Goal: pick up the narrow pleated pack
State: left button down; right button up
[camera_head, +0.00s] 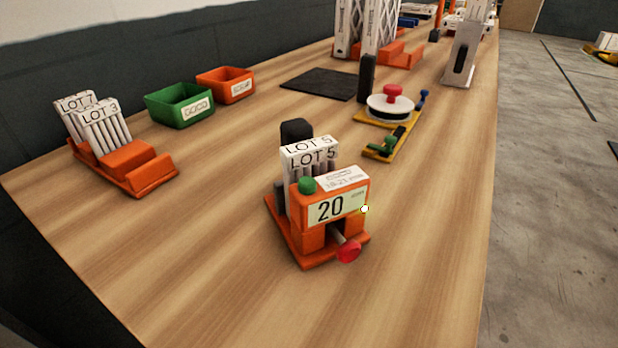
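White pleated packs stand upright in two orange holders. At the left, a pack labelled LOT 7 (73,104) stands behind one labelled LOT 3 (104,128) in an orange rack (150,180). In the middle, white packs labelled LOT 5 (313,158) stand close together in an orange fixture (335,187) with a display reading 20, a green button and a red-ended rod. The fixture hides their lower parts. I cannot tell for certain which pack is the narrow one. Neither of my grippers shows in the head view.
A green bin (180,108) and an orange bin (229,83) stand at the back left by a dark mat (322,84). A yellow-based device (388,112) with a red knob stands behind the fixture. Tall white lattice pieces (381,28) stand farther back. The front wooden tabletop (190,255) is clear.

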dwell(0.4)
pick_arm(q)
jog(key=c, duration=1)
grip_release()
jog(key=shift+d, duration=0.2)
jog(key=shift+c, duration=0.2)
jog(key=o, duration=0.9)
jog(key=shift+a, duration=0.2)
